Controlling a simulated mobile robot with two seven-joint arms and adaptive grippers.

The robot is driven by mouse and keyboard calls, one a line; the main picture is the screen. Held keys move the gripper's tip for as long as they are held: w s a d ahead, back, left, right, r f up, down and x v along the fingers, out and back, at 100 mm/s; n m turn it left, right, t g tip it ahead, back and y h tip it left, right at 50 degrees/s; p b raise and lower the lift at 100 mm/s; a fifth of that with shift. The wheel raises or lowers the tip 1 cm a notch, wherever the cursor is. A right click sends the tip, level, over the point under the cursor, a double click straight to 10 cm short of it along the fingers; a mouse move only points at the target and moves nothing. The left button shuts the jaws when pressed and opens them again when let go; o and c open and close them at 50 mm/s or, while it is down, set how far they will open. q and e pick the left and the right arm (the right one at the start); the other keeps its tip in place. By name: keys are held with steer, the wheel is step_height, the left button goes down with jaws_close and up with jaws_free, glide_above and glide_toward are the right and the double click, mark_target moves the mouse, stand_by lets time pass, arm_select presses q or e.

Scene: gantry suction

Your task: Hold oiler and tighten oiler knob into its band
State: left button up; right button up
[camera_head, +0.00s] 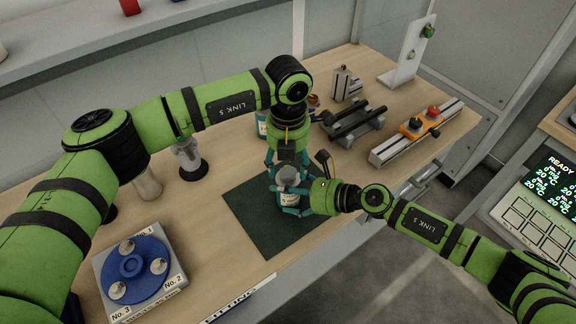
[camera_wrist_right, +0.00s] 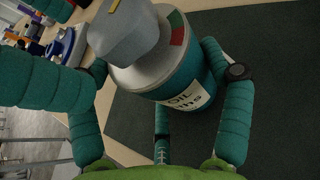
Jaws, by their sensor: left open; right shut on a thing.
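The oiler (camera_head: 289,198), a teal and grey can with an OIL label, stands upright on the dark mat. It also shows in the right wrist view (camera_wrist_right: 187,95). Its grey knob (camera_wrist_right: 122,35) sits on top with a yellow mark. A red and green band (camera_wrist_right: 177,32) shows on the grey collar, to the right of the mark. My right gripper (camera_head: 291,203) is shut around the oiler's body from the right. My left gripper (camera_head: 288,172) is open above, its fingers on either side of the knob. Contact with the knob cannot be told.
The dark mat (camera_head: 250,215) has free room left of the oiler. A blue dial fixture (camera_head: 132,264) stands at front left. A grey-capped jar (camera_head: 190,158) stands on the left. A dark fixture (camera_head: 355,122) and a rail with an orange block (camera_head: 413,128) stand behind on the right.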

arm_select(q)
steer(key=shift+f, duration=0.75)
arm_select(e)
steer(key=shift+s+f, duration=0.15)
arm_select(q)
steer(key=c, duration=1.2)
steer(key=shift+o, duration=0.2)
steer(key=shift+m, duration=0.4)
steer(key=shift+s+f+m, duration=0.1)
steer(key=shift+s+m, duration=0.05)
steer(key=shift+m, duration=2.45)
arm_select(e)
steer(key=shift+d, duration=0.1)
arm_select(q)
steer(key=o, duration=1.2)
steer(key=shift+c, duration=0.2)
